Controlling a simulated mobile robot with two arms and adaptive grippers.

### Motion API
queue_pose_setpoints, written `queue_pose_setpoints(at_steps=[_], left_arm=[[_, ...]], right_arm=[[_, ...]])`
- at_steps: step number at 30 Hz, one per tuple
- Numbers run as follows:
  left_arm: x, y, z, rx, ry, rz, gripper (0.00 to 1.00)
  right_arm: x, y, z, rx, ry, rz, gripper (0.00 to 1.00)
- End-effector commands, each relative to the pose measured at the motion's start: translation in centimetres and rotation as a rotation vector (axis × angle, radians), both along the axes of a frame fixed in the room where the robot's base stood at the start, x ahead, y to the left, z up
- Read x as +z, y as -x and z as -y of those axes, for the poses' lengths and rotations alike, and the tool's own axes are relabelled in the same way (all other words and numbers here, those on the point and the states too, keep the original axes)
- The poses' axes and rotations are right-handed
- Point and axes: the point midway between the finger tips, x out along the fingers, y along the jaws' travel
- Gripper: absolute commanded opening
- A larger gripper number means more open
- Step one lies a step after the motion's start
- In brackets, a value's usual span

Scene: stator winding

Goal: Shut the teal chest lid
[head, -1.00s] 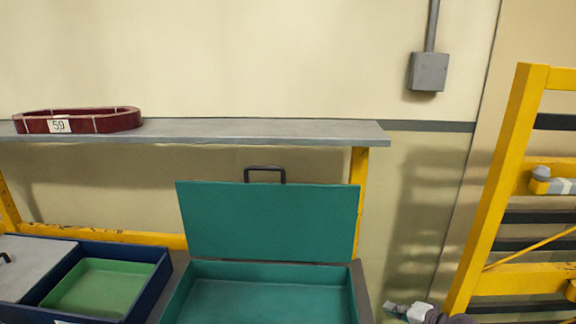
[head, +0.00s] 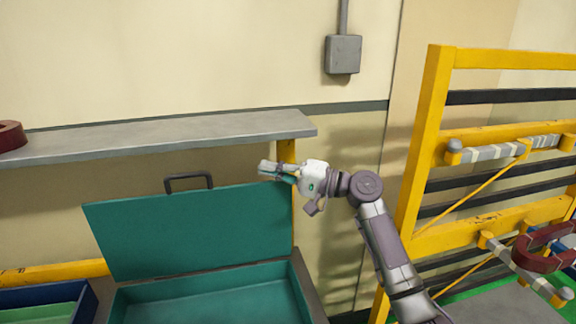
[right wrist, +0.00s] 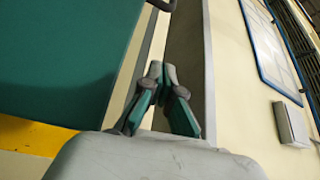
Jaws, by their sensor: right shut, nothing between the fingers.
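The teal chest (head: 215,296) stands low in the head view with its lid (head: 190,232) raised and leaning back. A dark handle (head: 188,181) sits on the lid's top edge. My right gripper (head: 266,167) is shut and empty, near the lid's upper right corner. In the right wrist view the shut fingers (right wrist: 162,70) are in the middle, with the teal lid (right wrist: 60,60) to their left and part of the handle (right wrist: 162,4) at the top. I cannot tell whether the gripper touches the lid. My left gripper is not in view.
A grey shelf (head: 160,133) runs behind and above the lid, with a dark red ring (head: 10,136) at its left end. A blue bin (head: 35,303) is left of the chest. A yellow rack (head: 432,140) stands right of my right arm.

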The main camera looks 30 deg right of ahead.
Motion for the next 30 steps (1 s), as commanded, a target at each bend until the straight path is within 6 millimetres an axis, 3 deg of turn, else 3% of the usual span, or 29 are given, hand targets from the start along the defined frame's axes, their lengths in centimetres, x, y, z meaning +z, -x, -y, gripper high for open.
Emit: queue_pose_setpoints(at_steps=[3, 17, 24, 30], left_arm=[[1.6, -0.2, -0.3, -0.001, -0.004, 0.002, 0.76], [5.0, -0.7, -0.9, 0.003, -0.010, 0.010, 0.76], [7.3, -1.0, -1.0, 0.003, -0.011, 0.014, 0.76], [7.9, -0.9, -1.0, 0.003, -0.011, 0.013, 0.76]], right_arm=[[0.9, -1.8, -2.1, 0.002, -0.004, 0.000, 0.00], [1.7, -7.9, -9.1, 0.001, -0.002, -0.002, 0.00], [0.9, -5.4, -10.1, 0.000, 0.002, -0.003, 0.00], [0.5, -4.4, -10.5, -0.001, 0.001, -0.001, 0.00]])
